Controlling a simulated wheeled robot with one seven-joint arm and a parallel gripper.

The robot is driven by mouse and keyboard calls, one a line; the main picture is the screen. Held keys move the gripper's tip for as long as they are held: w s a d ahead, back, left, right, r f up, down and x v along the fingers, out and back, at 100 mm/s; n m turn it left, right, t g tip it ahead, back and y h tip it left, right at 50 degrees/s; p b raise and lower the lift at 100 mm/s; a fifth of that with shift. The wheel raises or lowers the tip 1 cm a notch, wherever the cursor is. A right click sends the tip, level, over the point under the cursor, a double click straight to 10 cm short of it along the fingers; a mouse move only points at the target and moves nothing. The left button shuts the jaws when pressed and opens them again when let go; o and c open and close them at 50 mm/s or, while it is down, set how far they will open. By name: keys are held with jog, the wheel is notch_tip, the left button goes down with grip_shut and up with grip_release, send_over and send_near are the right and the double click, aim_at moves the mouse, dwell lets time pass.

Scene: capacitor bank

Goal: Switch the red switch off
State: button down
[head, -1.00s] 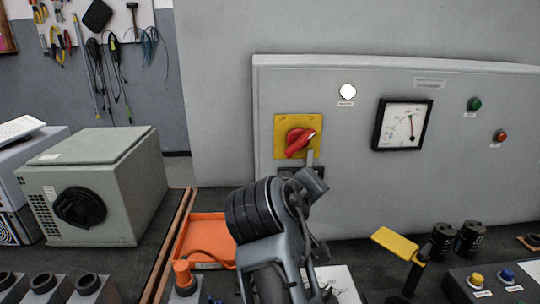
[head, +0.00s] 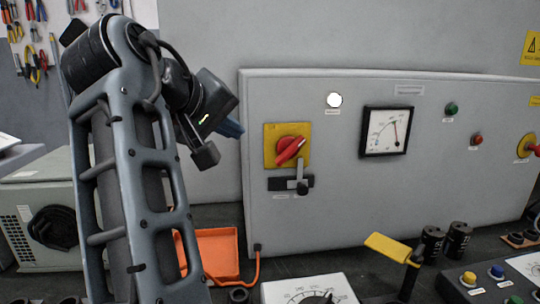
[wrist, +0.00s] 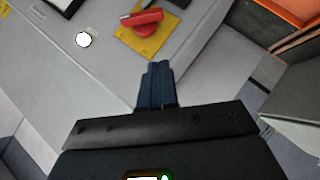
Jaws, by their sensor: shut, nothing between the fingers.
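The red switch (head: 291,150) is a red rotary handle on a yellow square plate (head: 270,157) on the front of the grey panel. Its handle is tilted, pointing up to the right. It also shows in the wrist view (wrist: 143,18) near the top, beyond my fingertips and apart from them. My gripper (head: 232,129) is raised left of the panel in the head view, with its fingers toward the switch. In the wrist view my gripper's blue fingers (wrist: 157,72) are shut together with nothing between them.
A black lever latch (head: 302,186) sits just under the switch. A white lamp (head: 334,100), a dial meter (head: 387,131), a green button (head: 452,108) and a red button (head: 476,139) are to its right. An orange tray (head: 221,252) and a yellow-handled lever (head: 393,249) are below, on the bench.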

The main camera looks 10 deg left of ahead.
send_near(279, 158)
jog(key=w+a, duration=0.1)
jog(key=w, duration=0.2)
jog(key=shift+w+d+f, duration=0.85)
jog(key=shift+d+f, duration=0.05)
jog(key=shift+f, duration=0.1)
jog(key=shift+w+d+f, duration=0.1)
jog(key=shift+d+f, duration=0.3)
